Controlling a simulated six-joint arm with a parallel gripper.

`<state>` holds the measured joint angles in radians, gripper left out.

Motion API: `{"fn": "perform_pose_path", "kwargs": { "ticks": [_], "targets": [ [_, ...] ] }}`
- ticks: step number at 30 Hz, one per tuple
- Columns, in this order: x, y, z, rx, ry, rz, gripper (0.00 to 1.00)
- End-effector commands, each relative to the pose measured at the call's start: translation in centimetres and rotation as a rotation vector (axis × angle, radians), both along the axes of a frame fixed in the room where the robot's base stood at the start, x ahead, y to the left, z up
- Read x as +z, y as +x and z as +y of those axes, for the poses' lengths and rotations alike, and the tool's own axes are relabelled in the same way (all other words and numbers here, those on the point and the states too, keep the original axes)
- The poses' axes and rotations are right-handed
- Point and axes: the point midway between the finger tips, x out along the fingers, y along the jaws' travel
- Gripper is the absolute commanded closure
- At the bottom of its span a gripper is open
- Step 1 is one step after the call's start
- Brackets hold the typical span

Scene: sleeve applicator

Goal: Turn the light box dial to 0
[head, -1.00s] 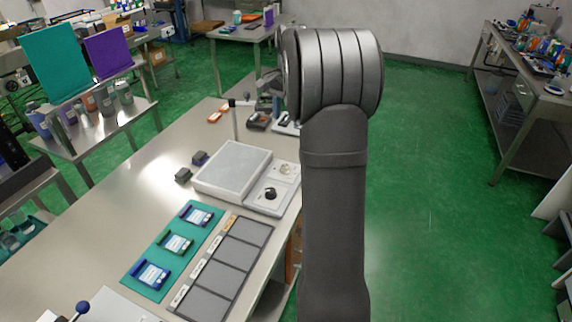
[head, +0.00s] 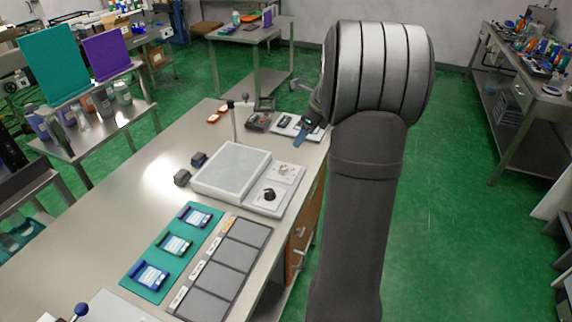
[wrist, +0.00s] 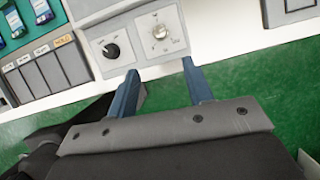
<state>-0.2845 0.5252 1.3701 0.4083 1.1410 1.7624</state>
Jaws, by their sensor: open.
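A blue finger also shows in the head view.
A teal mat (head: 172,247) with several labelled cards and a tray of grey slots (head: 226,268) lie in front of the light box. A thin post (head: 233,122) stands behind it. Small tools lie farther back.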

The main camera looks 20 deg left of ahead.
Motion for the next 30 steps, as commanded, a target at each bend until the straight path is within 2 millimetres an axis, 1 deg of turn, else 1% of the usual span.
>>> {"fn": "perform_pose_path", "kwargs": {
  "ticks": [1, 9, 15, 18, 24, 30],
  "targets": [
    [-1.2, -0.1, 0.5, 0.003, -0.002, 0.004, 0.53],
    [-6.7, 0.1, 2.8, 0.005, -0.002, 0.005, 0.53],
    [-10.4, 0.2, 4.3, 0.004, -0.002, 0.003, 0.53],
    [-11.8, 0.2, 4.9, 0.004, -0.002, 0.002, 0.53],
    [-13.3, 0.3, 5.5, 0.004, -0.002, 0.0, 0.53],
    [-13.4, 0.3, 5.6, 0.004, -0.001, -0.001, 0.53]
  ]
}}
